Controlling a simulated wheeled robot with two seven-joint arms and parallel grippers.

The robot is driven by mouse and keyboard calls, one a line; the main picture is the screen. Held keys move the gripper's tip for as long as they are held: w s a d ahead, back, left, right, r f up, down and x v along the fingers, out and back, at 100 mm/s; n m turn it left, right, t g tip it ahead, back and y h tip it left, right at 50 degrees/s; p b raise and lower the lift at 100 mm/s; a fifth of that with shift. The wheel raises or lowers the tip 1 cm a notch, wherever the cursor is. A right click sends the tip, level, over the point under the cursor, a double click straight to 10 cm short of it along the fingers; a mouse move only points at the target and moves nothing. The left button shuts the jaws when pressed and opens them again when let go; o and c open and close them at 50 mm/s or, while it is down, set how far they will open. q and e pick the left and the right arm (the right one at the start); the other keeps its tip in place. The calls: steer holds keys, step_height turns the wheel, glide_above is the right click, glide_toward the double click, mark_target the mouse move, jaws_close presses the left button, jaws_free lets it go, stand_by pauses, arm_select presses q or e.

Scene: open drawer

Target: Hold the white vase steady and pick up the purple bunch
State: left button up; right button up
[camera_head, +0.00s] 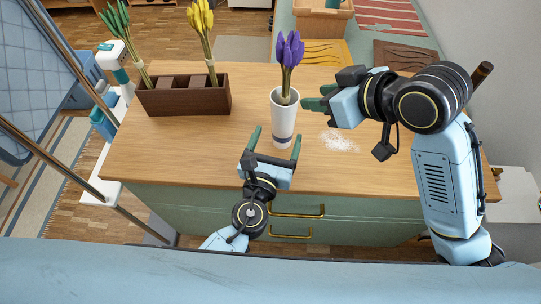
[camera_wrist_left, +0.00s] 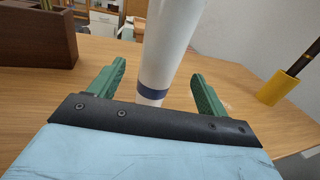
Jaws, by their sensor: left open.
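The white vase (camera_head: 283,124) stands upright on the wooden counter, with a dark band near its base. The purple bunch (camera_head: 290,50) stands in it, its green stems going into the vase mouth. My left gripper (camera_head: 277,136) is open in front of the vase's lower part, one finger on each side. In the left wrist view the vase (camera_wrist_left: 165,45) rises between the green fingers (camera_wrist_left: 158,88), with gaps on both sides. My right gripper (camera_head: 318,97) is just right of the vase's upper part, below the flowers; its fingers look apart and empty.
A brown divided box (camera_head: 184,98) at the left of the counter (camera_head: 170,150) holds green and yellow bunches. A white patch (camera_head: 340,141) lies right of the vase. A yellow pot (camera_wrist_left: 276,88) with a dark stick stands at right in the wrist view. Drawers (camera_head: 297,211) are below.

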mark_target(280, 130)
arm_select(q)
steer(key=x, duration=0.6)
steer(key=shift+w, duration=0.15)
